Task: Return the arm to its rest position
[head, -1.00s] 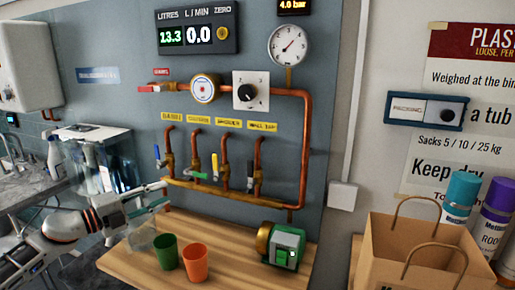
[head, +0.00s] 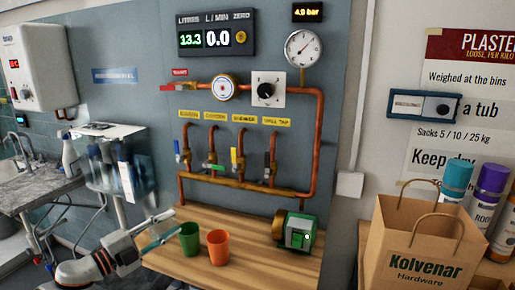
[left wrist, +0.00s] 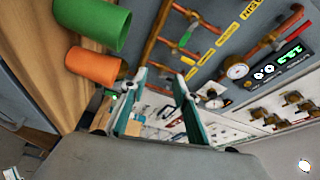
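My left arm comes in from the lower left in the head view. Its gripper (head: 165,232) is at the left edge of the wooden bench (head: 195,267), near the green cup (head: 189,238). The left wrist view shows its two teal fingers (left wrist: 160,85) apart with nothing between them. The green cup (left wrist: 95,22) and the orange cup (left wrist: 93,66) stand apart from the fingers there. In the head view the orange cup (head: 218,247) stands right of the green one. My right gripper is not in view.
A green pump-like unit (head: 300,232) sits on the bench's right. Copper pipes (head: 318,140) with several valves run along the wall panel behind. A clear tank (head: 105,175) and a sink (head: 25,170) are at left. A paper bag (head: 415,250) stands at right.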

